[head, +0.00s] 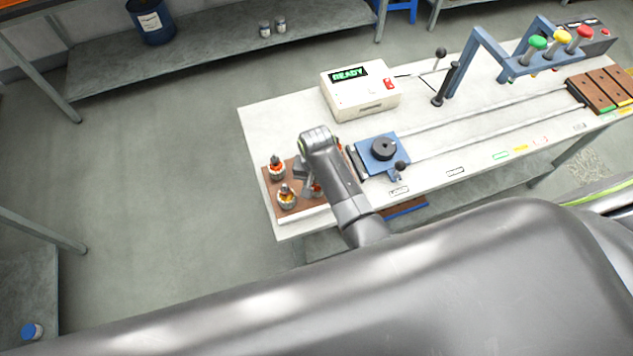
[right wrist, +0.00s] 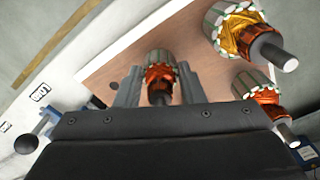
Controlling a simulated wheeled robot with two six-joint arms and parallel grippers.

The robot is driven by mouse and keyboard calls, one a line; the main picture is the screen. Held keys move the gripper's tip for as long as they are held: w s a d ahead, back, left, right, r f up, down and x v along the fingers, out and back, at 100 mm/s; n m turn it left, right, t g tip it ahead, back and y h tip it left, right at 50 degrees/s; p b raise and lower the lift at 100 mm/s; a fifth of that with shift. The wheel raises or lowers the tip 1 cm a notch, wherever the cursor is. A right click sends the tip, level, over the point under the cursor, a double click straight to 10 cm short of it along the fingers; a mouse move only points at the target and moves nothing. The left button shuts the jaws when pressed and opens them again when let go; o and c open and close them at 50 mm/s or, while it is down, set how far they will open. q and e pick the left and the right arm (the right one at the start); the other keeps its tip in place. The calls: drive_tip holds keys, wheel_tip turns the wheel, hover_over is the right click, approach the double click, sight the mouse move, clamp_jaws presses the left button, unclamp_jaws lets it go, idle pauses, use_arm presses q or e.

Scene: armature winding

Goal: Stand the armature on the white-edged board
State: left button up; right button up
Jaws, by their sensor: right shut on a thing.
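My right gripper (right wrist: 160,85) is shut on an armature (right wrist: 160,68) with orange windings and a green-and-white slotted core. The held armature is over a brown board (right wrist: 105,68) with a pale strip along one edge; I cannot tell whether it touches the board. Two other armatures, one yellow-orange (right wrist: 238,35) and one orange (right wrist: 255,90), are beside it at the right in the right wrist view. In the head view the board (head: 268,182) lies at the table's left end, with armatures (head: 276,170) and (head: 287,197) on it. My right gripper (head: 307,178) is partly hidden by its arm there. My left gripper is out of view.
A blue fixture with a black disc (head: 384,148) is right of my arm. Behind it stands a white box reading READY (head: 360,92). A blue frame with coloured knobs (head: 480,45) and brown blocks (head: 598,88) stand farther right. Bare white tabletop (head: 270,125) lies behind the board.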

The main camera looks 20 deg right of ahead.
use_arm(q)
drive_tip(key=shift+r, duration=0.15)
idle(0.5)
use_arm(e)
drive_tip(key=o, duration=1.2)
drive_tip(key=shift+f, duration=0.1)
